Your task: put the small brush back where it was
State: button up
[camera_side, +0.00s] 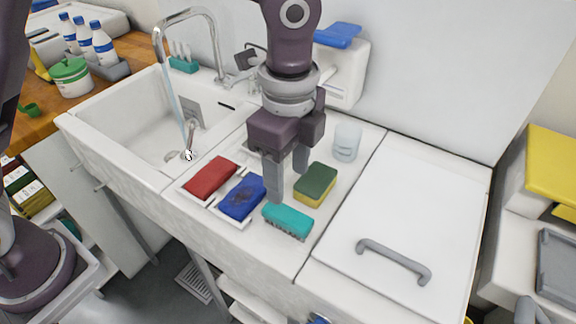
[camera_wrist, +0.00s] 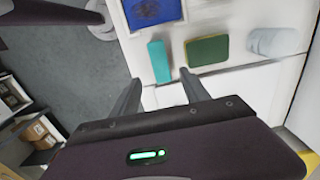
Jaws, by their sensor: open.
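The small brush, a teal block with bristles along its underside (camera_side: 287,221), lies on the white counter at the front edge. It also shows in the wrist view (camera_wrist: 158,62), just beyond and between my fingertips. My gripper (camera_side: 286,185) is open and empty, pointing down above the counter behind the brush and beside the sponge. In the wrist view my gripper (camera_wrist: 160,82) has its two fingers wide apart. A green and yellow sponge (camera_side: 315,185) lies right of the brush, apart from it, and shows in the wrist view (camera_wrist: 207,50).
A red cloth (camera_side: 210,177) and a stained blue cloth (camera_side: 243,197) lie in a white divided tray left of the brush. A clear cup (camera_side: 346,142) stands behind the sponge. The sink (camera_side: 140,130) with its tap is at left. A white lid with a grey handle (camera_side: 393,262) is at right.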

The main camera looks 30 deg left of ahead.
jog(key=s+a+r+n+t, duration=0.1)
jog(key=s+a+r+n, duration=0.2)
jog(key=a+r, duration=0.25)
jog(key=s+a+r+n+t, duration=0.2)
jog(key=a+r+n, duration=0.2)
jog(key=a, duration=0.2)
jog(key=s+a+n+t, duration=0.2)
jog(key=s+a+n, duration=0.7)
jog(key=s+n, duration=0.2)
jog(key=shift+s+f+t, duration=0.15)
jog(key=shift+s+t, duration=0.15)
jog(key=shift+s, duration=0.5)
jog(key=shift+a, duration=0.1)
